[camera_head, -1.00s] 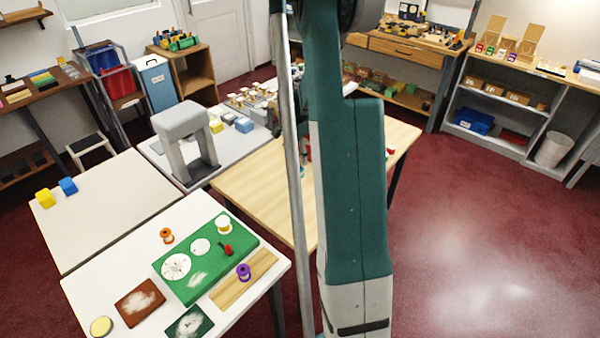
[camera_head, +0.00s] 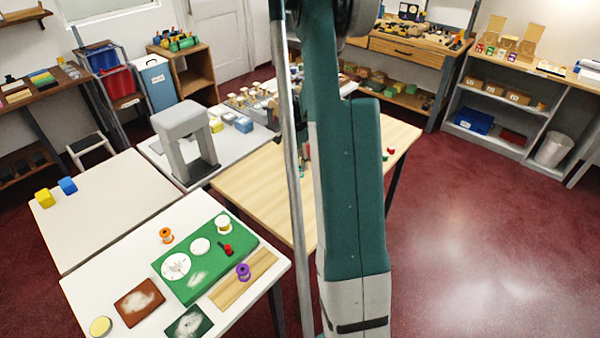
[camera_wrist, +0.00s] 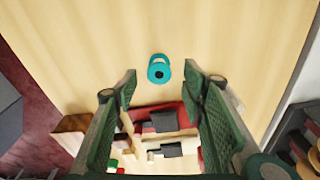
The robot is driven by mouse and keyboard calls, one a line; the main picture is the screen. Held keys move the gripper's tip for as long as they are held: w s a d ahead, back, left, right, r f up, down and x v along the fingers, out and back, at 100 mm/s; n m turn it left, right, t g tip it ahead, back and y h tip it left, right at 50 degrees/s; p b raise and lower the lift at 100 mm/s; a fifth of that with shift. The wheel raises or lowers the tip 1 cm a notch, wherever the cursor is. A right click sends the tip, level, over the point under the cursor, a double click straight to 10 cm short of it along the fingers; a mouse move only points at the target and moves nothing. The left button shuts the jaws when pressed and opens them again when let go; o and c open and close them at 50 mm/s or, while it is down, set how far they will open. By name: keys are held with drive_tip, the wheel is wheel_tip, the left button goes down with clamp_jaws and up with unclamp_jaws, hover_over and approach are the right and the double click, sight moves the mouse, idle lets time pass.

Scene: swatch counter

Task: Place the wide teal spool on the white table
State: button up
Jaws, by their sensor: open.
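The teal spool (camera_wrist: 159,69) stands on the pale wooden tabletop in the wrist view, seen from above with a dark centre hole. My gripper (camera_wrist: 160,82) is open, its green-padded fingers left and right of the spool in the picture. Nothing is held between them, and I cannot tell their height above the spool. In the head view my arm hides most of the gripper, and I cannot make out the spool. A white table (camera_head: 84,281) is at the front left. Another pale, off-white table (camera_head: 110,205) adjoins it behind.
The front white table holds a green board (camera_head: 205,283), an orange spool (camera_head: 166,236), a purple spool (camera_head: 243,271) and dark mats. The wooden table (camera_head: 245,190) is largely clear.

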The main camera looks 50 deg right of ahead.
sight(300, 167)
drive_tip(key=shift+s+d+f+b, duration=0.1)
drive_tip(key=shift+d+f+b, duration=0.1)
drive_tip(key=shift+f, duration=1)
drive_tip(key=shift+s+d+f+b, duration=0.1)
drive_tip(key=shift+f+b, duration=0.05)
drive_tip(key=shift+f, duration=1.05)
drive_tip(key=c, duration=0.9)
